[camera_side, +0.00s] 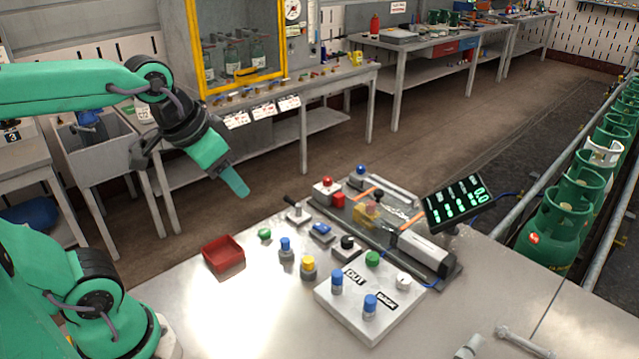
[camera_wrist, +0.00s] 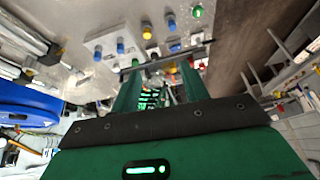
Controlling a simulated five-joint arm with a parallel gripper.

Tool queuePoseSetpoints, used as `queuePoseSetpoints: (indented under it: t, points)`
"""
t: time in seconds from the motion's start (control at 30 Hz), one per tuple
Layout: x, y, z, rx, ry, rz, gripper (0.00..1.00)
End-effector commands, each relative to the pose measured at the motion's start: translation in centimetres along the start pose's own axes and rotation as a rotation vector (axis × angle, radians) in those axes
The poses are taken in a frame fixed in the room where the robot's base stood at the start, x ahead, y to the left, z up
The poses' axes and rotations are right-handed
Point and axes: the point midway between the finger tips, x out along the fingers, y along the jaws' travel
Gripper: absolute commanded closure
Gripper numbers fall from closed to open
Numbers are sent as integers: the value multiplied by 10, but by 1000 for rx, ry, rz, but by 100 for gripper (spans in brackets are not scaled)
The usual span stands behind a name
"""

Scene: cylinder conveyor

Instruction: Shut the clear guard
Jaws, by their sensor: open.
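A small fixture (camera_side: 455,279) with a grey base stands on the bench. What looks like the clear guard (camera_side: 397,212) is on it, a see-through part near a yellow block and orange bars. I cannot tell its hinge or exact angle. My gripper (camera_side: 235,181) is in the air above the bench's far left edge, well to the left of the fixture and apart from it. Its fingers also show in the wrist view (camera_wrist: 158,92), open with nothing between them. I cannot make out the guard clearly in the wrist view.
A black display (camera_side: 458,202) stands behind the fixture. A white panel (camera_side: 350,318) with blue knobs lies in front. Yellow and blue buttons, a black lever (camera_side: 293,205) and a red tray (camera_side: 224,254) stand left. The bench's front left is clear.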

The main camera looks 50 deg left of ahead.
Motion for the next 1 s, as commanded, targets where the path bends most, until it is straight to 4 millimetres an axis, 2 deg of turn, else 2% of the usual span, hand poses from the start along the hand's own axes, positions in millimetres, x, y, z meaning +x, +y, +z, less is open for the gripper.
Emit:
queuePoseSetpoints:
  t: [0.23, 0.47, 0.77, 1.0]
  points:
    - [-1, 0, -52, 91, -59, 10, 55]
    - [8, 1, -99, 177, -114, 23, 55]
    - [32, 4, -156, 291, -183, 45, 55]
    - [61, 7, -197, 381, -237, 68, 55]
